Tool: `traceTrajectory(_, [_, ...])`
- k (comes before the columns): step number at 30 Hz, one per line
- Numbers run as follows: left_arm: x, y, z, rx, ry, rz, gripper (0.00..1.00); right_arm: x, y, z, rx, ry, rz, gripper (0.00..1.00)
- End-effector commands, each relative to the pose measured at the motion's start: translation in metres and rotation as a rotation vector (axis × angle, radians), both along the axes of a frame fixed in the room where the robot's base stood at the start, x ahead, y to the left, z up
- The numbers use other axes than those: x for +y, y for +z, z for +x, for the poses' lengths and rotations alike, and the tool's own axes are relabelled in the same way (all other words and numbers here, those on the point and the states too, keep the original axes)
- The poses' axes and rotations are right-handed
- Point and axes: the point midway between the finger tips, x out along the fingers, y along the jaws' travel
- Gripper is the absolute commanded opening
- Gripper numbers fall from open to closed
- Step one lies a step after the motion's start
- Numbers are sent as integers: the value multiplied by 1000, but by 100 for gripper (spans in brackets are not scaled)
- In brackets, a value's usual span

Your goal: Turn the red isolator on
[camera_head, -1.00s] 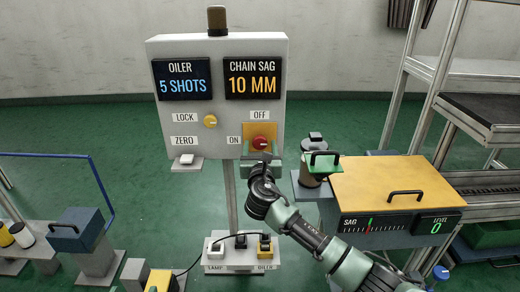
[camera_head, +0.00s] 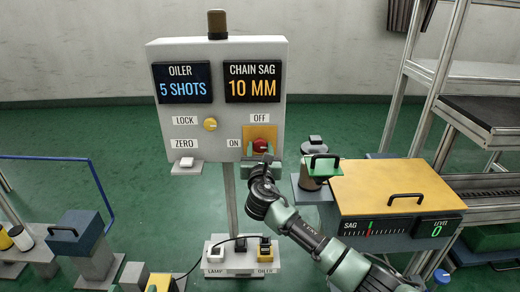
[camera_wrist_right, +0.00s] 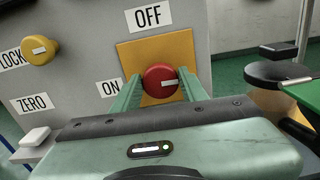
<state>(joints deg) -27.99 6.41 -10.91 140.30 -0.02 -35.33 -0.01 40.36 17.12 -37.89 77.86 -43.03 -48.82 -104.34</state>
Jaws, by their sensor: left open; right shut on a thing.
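The red isolator knob (camera_head: 260,146) sits on a yellow plate (camera_head: 249,133) at the lower right of the grey control panel. The OFF label (camera_head: 260,117) is above it and the ON label (camera_head: 234,141) is to its left. In the right wrist view the red knob (camera_wrist_right: 158,76) has a white mark on its right part, lying nearly level. My right gripper (camera_head: 262,161) reaches it from below, with its green fingers (camera_wrist_right: 160,82) on either side of the knob and shut on it. My left gripper is out of view.
A yellow LOCK knob (camera_head: 210,123) and a white ZERO button (camera_head: 187,162) are left of the isolator. A yellow-topped case (camera_head: 390,182) stands at the right. A switch box (camera_head: 240,262) sits below the panel.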

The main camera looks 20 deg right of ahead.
Motion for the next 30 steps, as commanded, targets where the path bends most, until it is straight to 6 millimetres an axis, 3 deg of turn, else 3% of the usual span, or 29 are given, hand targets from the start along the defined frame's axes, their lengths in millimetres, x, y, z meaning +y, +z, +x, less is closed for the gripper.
traceTrajectory(16, [14, -49, -28, 273, 18, 65, 61, -1, -1, -1, -114, 0, 401, 3])
traceTrajectory(23, [14, -50, -28, 276, 19, 66, 61, -2, -2, -1, -175, 0, 613, 3])
traceTrajectory(30, [10, -38, -18, 198, 13, 47, 61, -3, -3, -1, -238, -1, 833, 3])
